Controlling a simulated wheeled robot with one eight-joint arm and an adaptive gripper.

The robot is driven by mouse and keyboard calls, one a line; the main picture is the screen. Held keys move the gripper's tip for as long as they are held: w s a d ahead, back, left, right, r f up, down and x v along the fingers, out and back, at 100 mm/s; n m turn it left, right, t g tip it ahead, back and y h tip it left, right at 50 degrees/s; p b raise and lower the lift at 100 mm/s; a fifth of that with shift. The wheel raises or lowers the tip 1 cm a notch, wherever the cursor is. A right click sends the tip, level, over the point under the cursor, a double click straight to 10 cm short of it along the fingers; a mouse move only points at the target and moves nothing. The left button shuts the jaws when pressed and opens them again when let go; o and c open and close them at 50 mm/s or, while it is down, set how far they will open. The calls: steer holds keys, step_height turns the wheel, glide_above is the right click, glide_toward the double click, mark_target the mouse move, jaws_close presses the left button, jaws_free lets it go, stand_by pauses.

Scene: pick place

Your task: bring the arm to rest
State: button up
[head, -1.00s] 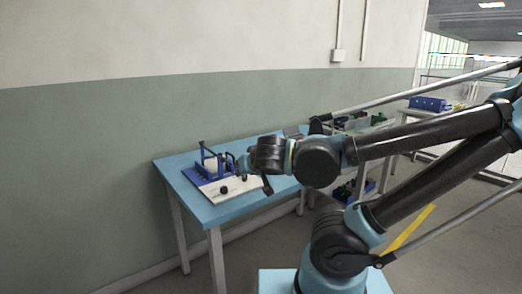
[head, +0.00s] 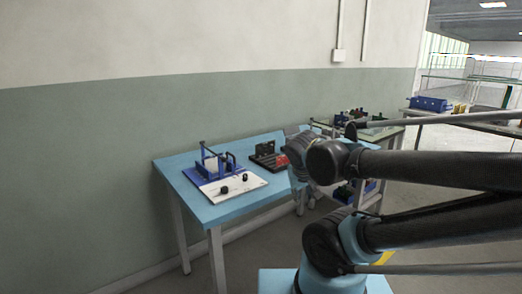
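My gripper (head: 297,163) is at the end of my folded arm, past the right end of the blue table (head: 235,209) in the picture. It looks small and is partly hidden by my wrist, so I cannot tell whether its fingers are open or shut. No held thing can be made out. My dark arm links reach in from the right side of the head view.
Behind are another bench (head: 385,133) and a blue container (head: 429,104). A wall runs along the left.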

steer(key=s+d+f+m+g+y, duration=0.1)
steer(key=s+d+f+g, duration=0.2)
steer(key=s, duration=0.3)
steer(key=shift+s+d+f+g+y, duration=0.25)
steer(key=shift+d+f, duration=0.2)
steer(key=shift+d, duration=0.45)
stand_by(0.4)
